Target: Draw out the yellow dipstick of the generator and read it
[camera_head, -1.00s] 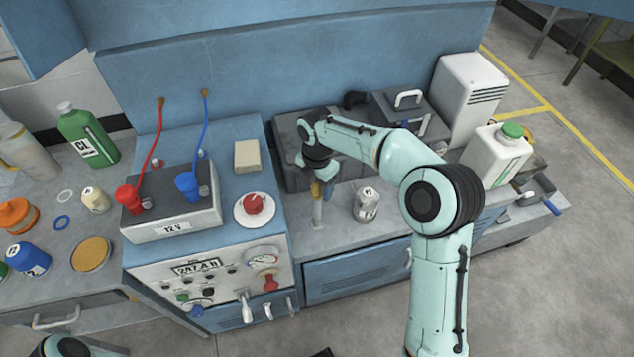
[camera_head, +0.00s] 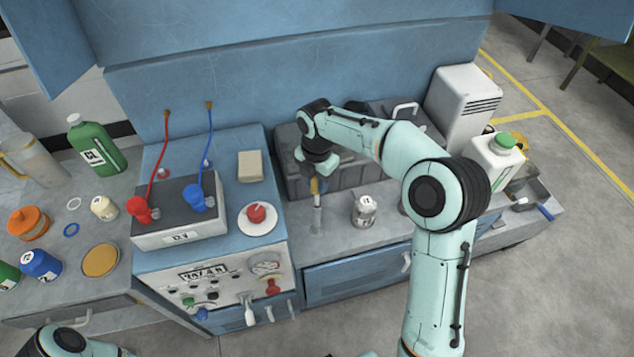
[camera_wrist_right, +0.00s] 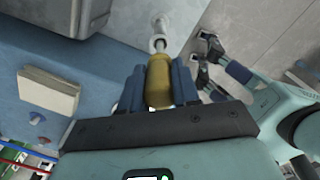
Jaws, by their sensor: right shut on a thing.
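My right gripper (camera_head: 317,185) points down at the front of the dark engine block of the generator (camera_head: 345,180). It is shut on the yellow dipstick handle (camera_wrist_right: 159,82), which sits between the two blue fingers in the right wrist view. A sliver of the yellow handle (camera_head: 315,187) also shows in the head view. Beyond the handle is a pale collar and the upright grey tube (camera_head: 317,218). I cannot tell how far the dipstick is drawn out, and no reading mark shows. Of my left arm only a link shows at the bottom left; its gripper is out of view.
A small labelled can (camera_head: 364,211) stands just right of the tube. A white jug (camera_head: 493,165) stands right, beyond my arm.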

